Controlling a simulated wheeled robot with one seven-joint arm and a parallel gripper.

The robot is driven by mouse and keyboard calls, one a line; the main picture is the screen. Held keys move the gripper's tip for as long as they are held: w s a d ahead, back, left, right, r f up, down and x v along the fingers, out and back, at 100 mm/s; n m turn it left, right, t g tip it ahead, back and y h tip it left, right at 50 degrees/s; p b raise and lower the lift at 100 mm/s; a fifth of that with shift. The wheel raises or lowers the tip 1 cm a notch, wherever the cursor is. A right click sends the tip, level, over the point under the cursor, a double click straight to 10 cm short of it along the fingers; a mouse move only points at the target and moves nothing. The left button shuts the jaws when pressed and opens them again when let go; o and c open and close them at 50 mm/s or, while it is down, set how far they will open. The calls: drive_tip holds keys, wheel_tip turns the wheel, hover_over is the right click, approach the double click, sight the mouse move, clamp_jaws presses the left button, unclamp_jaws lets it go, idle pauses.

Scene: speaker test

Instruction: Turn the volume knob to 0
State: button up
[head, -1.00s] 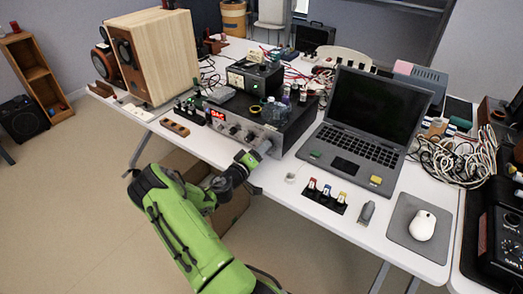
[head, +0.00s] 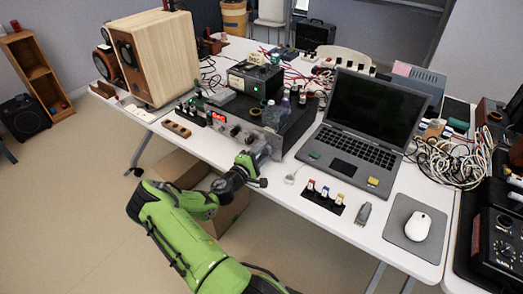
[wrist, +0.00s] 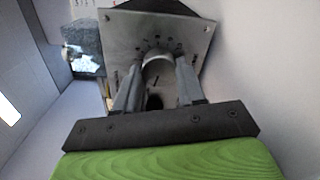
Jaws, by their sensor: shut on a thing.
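The volume knob (wrist: 157,68) is a round silver knob on a metal front panel (wrist: 125,25), with dark scale marks around it in the wrist view. My gripper (wrist: 160,70) has one finger on each side of the knob and is shut on it. In the head view, my gripper (head: 266,147) is at the right end of the amplifier (head: 288,136), a grey box with a red lit display (head: 218,115). There the gripper hides the knob. The exact knob setting cannot be read.
An open laptop (head: 350,146) stands right of the amplifier, with small coloured connectors (head: 325,193) in front of it. A mouse (head: 419,226) lies on a grey pad at the right. A wooden speaker (head: 160,60) stands at the left. A cardboard box (head: 232,210) is under the table.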

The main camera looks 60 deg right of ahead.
drive_tip(key=n+p, duration=0.2)
drive_tip(key=n, duration=0.4)
drive_tip(key=shift+f+n, duration=0.1)
drive_tip(key=shift+n, duration=0.2)
drive_tip(key=n+p, duration=0.2)
drive_tip(key=n, duration=0.3)
drive_tip(key=shift+s+f, duration=0.1)
drive_tip(key=shift+f, duration=0.05)
drive_tip(key=o, duration=1.1)
drive_tip(key=shift+c, duration=0.2)
drive_tip(key=shift+a, duration=0.15)
drive_tip(key=w+a+p, duration=0.2)
drive_tip(key=a, duration=1.3)
drive_tip(key=shift+w+a, duration=0.2)
